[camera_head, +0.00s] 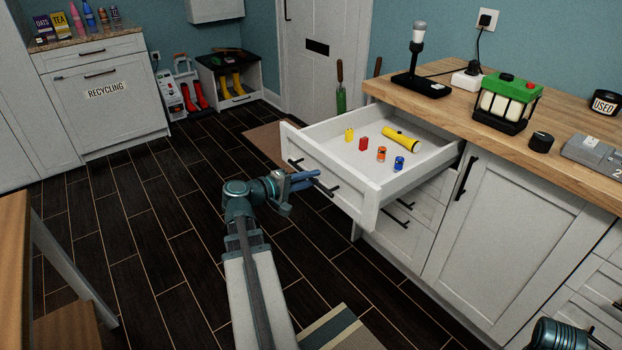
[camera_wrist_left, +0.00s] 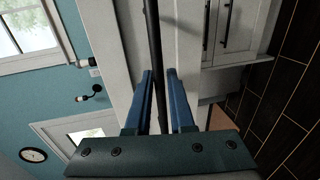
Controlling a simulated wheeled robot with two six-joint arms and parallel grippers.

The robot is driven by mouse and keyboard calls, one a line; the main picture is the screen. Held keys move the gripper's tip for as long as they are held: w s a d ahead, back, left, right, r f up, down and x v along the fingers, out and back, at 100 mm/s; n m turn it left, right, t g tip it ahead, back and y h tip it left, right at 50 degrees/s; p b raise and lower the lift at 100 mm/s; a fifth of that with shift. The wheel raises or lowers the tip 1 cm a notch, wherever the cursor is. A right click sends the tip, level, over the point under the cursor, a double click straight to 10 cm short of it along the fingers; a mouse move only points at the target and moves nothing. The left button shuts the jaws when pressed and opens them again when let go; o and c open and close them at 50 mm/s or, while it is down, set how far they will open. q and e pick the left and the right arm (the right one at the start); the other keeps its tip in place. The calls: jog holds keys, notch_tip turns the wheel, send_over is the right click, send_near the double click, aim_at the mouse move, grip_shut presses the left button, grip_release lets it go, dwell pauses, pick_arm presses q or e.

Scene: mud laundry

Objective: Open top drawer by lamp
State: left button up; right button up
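The white top drawer (camera_head: 371,207) below the lamp (camera_head: 416,50) is pulled well out of the cabinet. Its black bar handle (camera_head: 327,189) is on the front face, partly hidden by my gripper. My left gripper (camera_head: 312,180) is at the middle of this handle. In the left wrist view the dark handle bar (camera_wrist_left: 153,35) runs between the blue fingers of the left gripper (camera_wrist_left: 160,75), which are close together around it. Only a teal part of my right arm shows at the bottom right; its gripper is out of view.
In the drawer lie a yellow flashlight (camera_head: 402,139) and several small coloured items, among them a red one (camera_head: 364,143) and a blue one (camera_head: 399,163). A green-topped lantern (camera_head: 506,99) stands on the wooden counter (camera_head: 462,103). Dark floor (camera_head: 157,235) is open to the left.

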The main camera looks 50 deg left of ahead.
pick_arm(q)
jog(key=shift+o, duration=1.4)
jog(key=s+r+p, duration=0.2)
jog(key=s, duration=1.1)
jog(key=shift+s+a+r+p, duration=0.25)
jog(key=shift+s+r+p, duration=0.05)
jog(key=shift+r+p, duration=0.05)
